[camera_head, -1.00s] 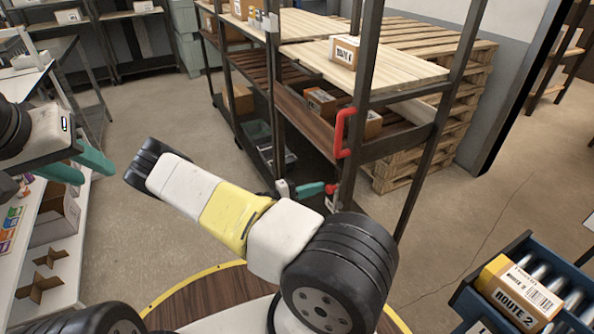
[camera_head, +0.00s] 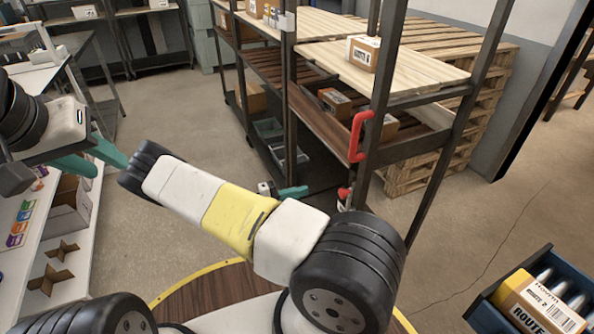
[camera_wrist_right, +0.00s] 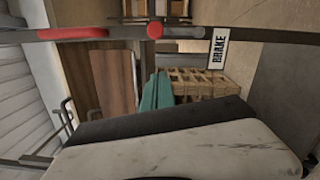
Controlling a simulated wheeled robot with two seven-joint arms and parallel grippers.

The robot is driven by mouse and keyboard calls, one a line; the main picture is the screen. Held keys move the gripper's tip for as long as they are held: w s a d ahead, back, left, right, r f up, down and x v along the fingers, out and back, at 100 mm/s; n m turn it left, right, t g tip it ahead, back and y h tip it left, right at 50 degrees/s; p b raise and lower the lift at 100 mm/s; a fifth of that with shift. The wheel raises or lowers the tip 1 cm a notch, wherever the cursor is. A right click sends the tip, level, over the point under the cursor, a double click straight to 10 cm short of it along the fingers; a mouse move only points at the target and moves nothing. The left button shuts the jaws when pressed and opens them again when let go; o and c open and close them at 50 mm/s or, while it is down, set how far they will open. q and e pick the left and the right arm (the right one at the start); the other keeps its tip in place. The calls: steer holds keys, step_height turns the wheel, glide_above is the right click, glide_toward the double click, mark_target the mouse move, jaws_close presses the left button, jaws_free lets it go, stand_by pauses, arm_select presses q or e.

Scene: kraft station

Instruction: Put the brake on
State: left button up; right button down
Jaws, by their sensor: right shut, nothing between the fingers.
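A shelf cart with dark posts carries a red handle (camera_head: 360,137) on its near post. Low on that post is a small red knob (camera_head: 344,194) with a white tag. The right wrist view shows the red knob (camera_wrist_right: 155,29) on a dark bar, beside a white BRAKE tag (camera_wrist_right: 219,48), and the red handle (camera_wrist_right: 75,33). My right gripper (camera_head: 300,191) is shut and empty, left of the knob and apart from it; my forearm partly hides it. Its teal fingers (camera_wrist_right: 156,92) are together in the wrist view. My left gripper (camera_head: 100,158) is open and empty at the left.
Boxes (camera_head: 362,52) stand on the cart's wooden shelves. Pallets (camera_head: 455,140) are stacked behind it. A white shelf unit (camera_head: 60,270) is at the left, and a blue crate (camera_head: 545,262) holding a ROUTE 2 box is at the lower right. The floor left of the cart is clear.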

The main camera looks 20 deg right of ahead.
steer(key=shift+a, duration=1.15)
step_height(320, 180, up, 6)
steer(key=d+m+g+y, duration=0.1)
steer(key=d+m+g, duration=0.1)
steer(key=d, duration=0.1)
steer(key=s+a+r+t+y, duration=0.3)
steer(key=s+r+y, duration=0.3)
steer(key=r, duration=0.4)
steer(key=s+a+r+t+y, duration=0.2)
steer(key=s+a+r+y, duration=0.3)
steer(key=r, duration=0.6)
steer(key=s+a+r+t+y, duration=0.3)
steer(key=s+r+y, duration=0.5)
steer(key=r, duration=0.3)
steer(key=shift+s+a+r+t, duration=0.2)
steer(key=shift+s+a+t, duration=0.1)
steer(key=shift+s+a, duration=0.4)
